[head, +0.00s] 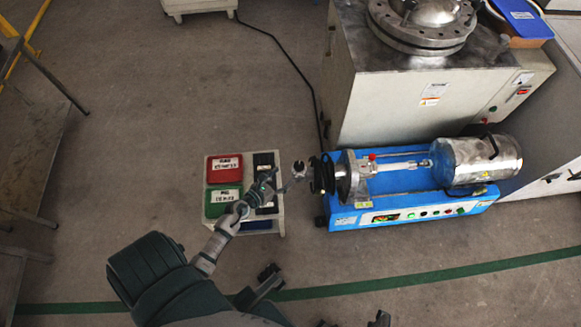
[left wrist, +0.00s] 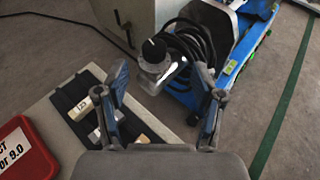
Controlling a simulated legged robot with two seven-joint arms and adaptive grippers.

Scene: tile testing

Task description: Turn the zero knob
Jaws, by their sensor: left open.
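A blue test machine (head: 345,220) stands right of centre in the head view, with small round controls (head: 423,213) and a lit display on its front. A small black-capped part with a clear or metallic body (left wrist: 154,52) shows ahead of my left gripper; it is also in the head view (head: 299,166), left of the machine. I cannot tell whether it is the zero knob, as no label is readable. My left gripper (left wrist: 165,88) is open, its two blue-grey fingers spread, with nothing clearly held between them. My right gripper cannot be made out.
A pale low stand (head: 279,216) under my left arm carries a red case (head: 224,169), a green case (head: 221,205) and a black tray. A large grey machine (head: 410,100) stands behind the blue one. Open floor lies left and in front.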

